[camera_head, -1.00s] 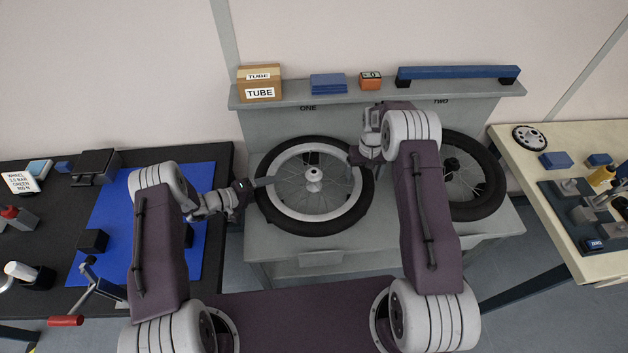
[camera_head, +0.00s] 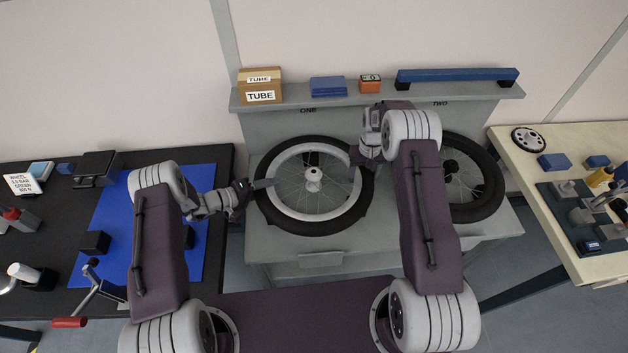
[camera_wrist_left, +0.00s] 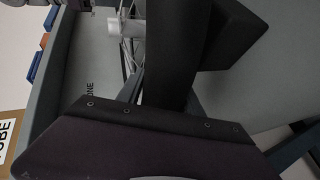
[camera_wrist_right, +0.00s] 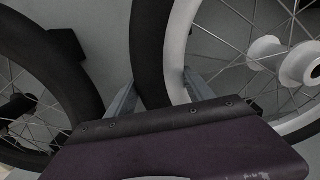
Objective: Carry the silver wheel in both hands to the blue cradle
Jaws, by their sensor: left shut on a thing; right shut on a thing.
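The silver wheel (camera_head: 291,208), with a black tyre, pale rim and white hub, is at the grey stand under the label ONE. My left gripper (camera_head: 262,184) is shut on its left side; in the left wrist view the dark tyre (camera_wrist_left: 172,60) runs between the fingers. My right gripper (camera_head: 358,156) is shut on its right side; in the right wrist view the fingers (camera_wrist_right: 160,92) straddle tyre and rim. Whether the wheel touches its support is hard to tell. The blue cradle cannot be surely identified; a blue mat (camera_head: 208,240) lies on the left bench.
A dark-hubbed wheel (camera_head: 487,200) stands close on the right, under TWO. The black left bench and pale right bench (camera_head: 560,215) carry tools.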

